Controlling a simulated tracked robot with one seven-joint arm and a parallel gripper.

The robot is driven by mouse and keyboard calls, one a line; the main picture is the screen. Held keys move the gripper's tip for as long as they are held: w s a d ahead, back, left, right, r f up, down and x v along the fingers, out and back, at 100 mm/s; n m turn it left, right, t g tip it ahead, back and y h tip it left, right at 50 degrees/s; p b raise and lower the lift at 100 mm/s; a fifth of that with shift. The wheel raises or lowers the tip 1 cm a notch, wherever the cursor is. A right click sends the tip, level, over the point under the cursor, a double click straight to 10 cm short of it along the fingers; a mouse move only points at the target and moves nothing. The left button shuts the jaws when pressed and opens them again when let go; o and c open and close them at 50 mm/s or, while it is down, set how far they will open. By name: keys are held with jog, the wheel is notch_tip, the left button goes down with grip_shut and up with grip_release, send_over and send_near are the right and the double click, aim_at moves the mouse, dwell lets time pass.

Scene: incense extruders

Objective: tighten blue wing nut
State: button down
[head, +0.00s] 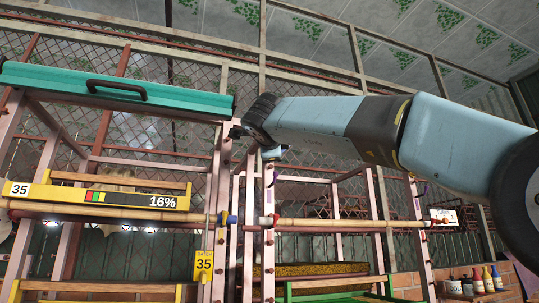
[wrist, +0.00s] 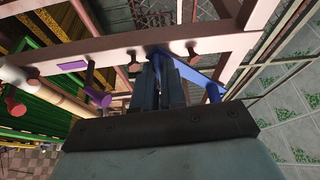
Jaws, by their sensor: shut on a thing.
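The blue wing nut (wrist: 196,76) shows in the wrist view on a pink frame beam (wrist: 120,48), with one long wing slanting down to the right. My gripper (wrist: 160,66) is at the nut's left end, its fingers shut on it. The fingers hide part of the nut. In the head view my gripper (head: 243,131) reaches a pink upright post from the right, above the bamboo poles. The nut cannot be made out clearly there.
A teal bar with a black handle (head: 118,90) lies across the left rack. Below it is a yellow sign reading 16% (head: 108,199). A bamboo pole (head: 345,223) crosses the right rack. A purple piece (wrist: 73,66) and dark pegs sit along the beam. Bottles (head: 487,280) stand lower right.

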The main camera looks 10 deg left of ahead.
jog(key=shift+w+a+f, duration=0.1)
jog(key=shift+w+f, duration=0.05)
jog(key=shift+f, duration=0.15)
jog(key=c, duration=1.2)
grip_release()
jog(key=shift+r, duration=0.2)
jog(key=s+d, duration=0.2)
jog(key=s, duration=1.1)
jog(key=shift+s+d+f, duration=0.15)
jog(key=shift+s+f, duration=0.05)
jog(key=shift+s, duration=0.15)
